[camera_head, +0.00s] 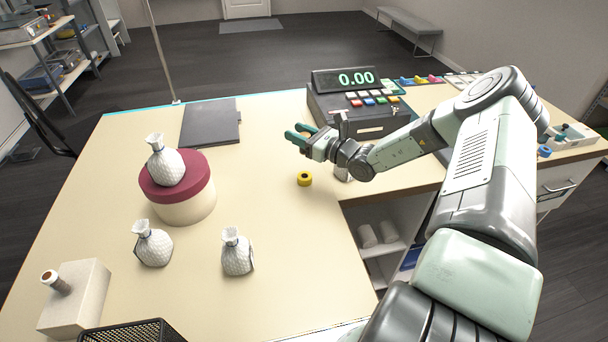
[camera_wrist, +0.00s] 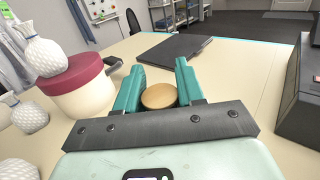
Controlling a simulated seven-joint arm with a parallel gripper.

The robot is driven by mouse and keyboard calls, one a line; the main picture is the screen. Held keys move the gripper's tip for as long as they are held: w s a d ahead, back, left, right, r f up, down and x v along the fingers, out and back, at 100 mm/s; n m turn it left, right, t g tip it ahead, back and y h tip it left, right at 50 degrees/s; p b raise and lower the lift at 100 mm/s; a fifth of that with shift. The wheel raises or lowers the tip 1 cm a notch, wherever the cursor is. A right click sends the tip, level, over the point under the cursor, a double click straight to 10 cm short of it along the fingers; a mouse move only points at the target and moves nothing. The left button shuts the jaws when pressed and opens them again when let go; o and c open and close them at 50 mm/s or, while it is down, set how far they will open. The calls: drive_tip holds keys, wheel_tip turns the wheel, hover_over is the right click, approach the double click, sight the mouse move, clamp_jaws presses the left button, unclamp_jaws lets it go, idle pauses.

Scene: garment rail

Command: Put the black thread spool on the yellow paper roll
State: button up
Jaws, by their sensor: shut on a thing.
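My gripper (camera_head: 297,131) is held over the table with its teal fingers pointing left, above and beyond the yellow paper roll in the picture. In the wrist view my gripper (camera_wrist: 160,72) is shut on a round thing with a tan end, which I take for the black thread spool (camera_wrist: 159,96). Its side is hidden between the fingers, so no black thread shows. The yellow paper roll (camera_head: 304,178), a small ring with a dark hole, lies on the table near the inner corner, with nothing on it. It does not show in the wrist view.
A cash register (camera_head: 357,112) stands right of my gripper, and a dark flat folder (camera_head: 210,122) lies behind left. The table around the yellow roll is clear.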

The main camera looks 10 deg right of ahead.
drive_tip(key=f, duration=0.9)
drive_tip(key=shift+w+f, duration=0.2)
drive_tip(key=shift+f, duration=0.15)
drive_tip(key=shift+f, duration=0.15)
drive_tip(key=o, duration=1)
drive_tip(key=shift+o, duration=0.2)
drive_tip(key=v, duration=1.2)
